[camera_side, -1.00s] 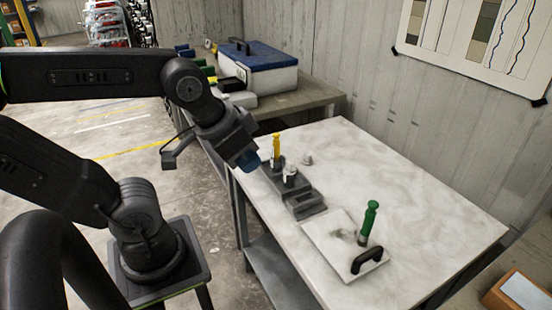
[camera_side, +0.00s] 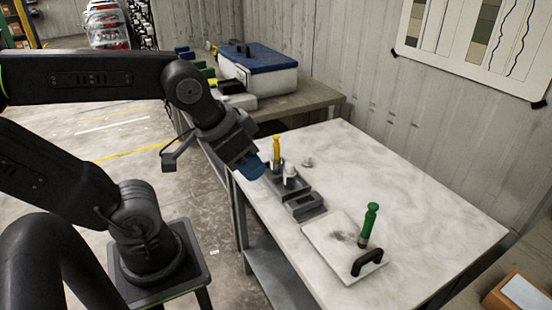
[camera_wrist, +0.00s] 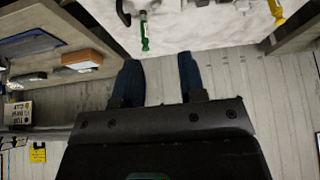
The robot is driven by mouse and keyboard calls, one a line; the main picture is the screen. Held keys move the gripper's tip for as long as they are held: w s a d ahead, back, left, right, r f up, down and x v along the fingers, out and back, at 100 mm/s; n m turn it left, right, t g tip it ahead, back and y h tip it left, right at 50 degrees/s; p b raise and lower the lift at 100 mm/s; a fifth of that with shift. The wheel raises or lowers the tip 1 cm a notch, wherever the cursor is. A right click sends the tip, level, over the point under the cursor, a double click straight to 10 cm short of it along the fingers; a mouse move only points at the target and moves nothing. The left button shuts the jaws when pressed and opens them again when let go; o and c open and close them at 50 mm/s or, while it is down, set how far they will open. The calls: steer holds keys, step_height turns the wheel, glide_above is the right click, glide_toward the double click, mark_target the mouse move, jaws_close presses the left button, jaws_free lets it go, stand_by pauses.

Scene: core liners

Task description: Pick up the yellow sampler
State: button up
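The yellow sampler (camera_side: 276,148) stands upright in a grey rack (camera_side: 305,204) on the marble-topped table, and its yellow handle shows at the top right of the wrist view (camera_wrist: 277,10). My gripper (camera_side: 252,168) is just left of the yellow sampler in the side view, apart from it as far as I can tell. In the wrist view my gripper's blue fingers (camera_wrist: 159,72) are spread with nothing between them. The sampler's lower part is partly hidden in the rack.
A green sampler (camera_side: 370,222) stands upright on a white board (camera_side: 325,246) with a black handle (camera_side: 369,262). A white-capped item (camera_side: 290,172) stands in the rack beside the yellow sampler. The table's right side is clear. A blue-lidded box (camera_side: 262,72) sits on the bench behind.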

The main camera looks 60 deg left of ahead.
steer(key=o, duration=0.3)
steer(key=n+g+y, duration=0.1)
steer(key=n+y, duration=0.4)
steer(key=n, duration=0.4)
glide_toward(276, 144)
steer(key=x, duration=0.5)
steer(key=shift+s+a, duration=0.3)
steer(key=shift+w+d+x, duration=0.1)
steer(key=shift+d+x, duration=0.05)
steer(key=shift+x, duration=1.4)
steer(key=shift+w+d+x, duration=0.15)
steer(key=shift+x, duration=1.35)
